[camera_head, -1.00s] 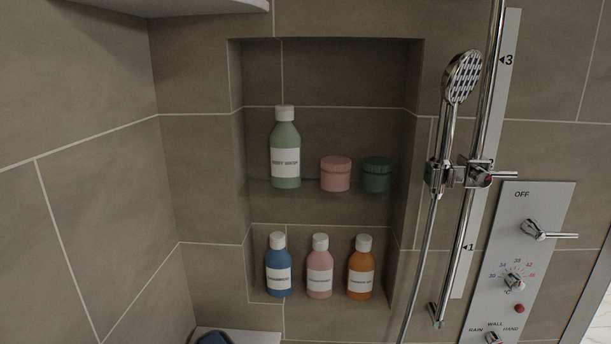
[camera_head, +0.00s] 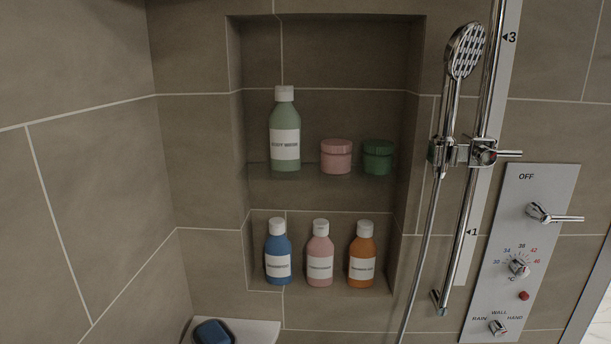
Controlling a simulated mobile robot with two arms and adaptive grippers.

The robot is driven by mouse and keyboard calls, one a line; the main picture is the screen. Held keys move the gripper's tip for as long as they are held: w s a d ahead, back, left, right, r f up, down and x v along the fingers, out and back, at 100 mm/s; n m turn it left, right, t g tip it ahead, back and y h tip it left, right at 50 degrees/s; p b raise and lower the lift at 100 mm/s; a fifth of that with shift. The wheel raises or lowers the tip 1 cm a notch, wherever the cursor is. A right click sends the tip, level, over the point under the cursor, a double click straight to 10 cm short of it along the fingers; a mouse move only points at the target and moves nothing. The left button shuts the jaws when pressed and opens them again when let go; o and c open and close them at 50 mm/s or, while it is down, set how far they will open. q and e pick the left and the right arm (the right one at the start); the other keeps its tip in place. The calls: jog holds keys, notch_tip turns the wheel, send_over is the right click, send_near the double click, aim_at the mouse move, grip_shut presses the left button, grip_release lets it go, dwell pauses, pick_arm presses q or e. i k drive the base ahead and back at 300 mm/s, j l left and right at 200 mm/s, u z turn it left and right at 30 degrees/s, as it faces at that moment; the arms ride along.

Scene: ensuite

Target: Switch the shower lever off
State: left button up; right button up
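The shower lever (camera_head: 554,215) is a chrome handle on the upper part of a grey control panel (camera_head: 549,249) at the right. It sticks out to the right, roughly level, below the word OFF, which is printed above and left of it. Lower on the panel are a temperature knob (camera_head: 517,267), a red button (camera_head: 524,295) and a selector knob (camera_head: 497,327) marked RAIN, WALL and HAND. Neither of my grippers is in the picture.
A hand shower (camera_head: 465,52) hangs on a chrome rail left of the panel, its hose running down. A wall niche holds a body wash bottle (camera_head: 285,130), two jars and three small bottles. A corner ledge (camera_head: 262,332) holds a blue item (camera_head: 212,333).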

aim_at(536, 211)
jog(key=z, duration=1.3)
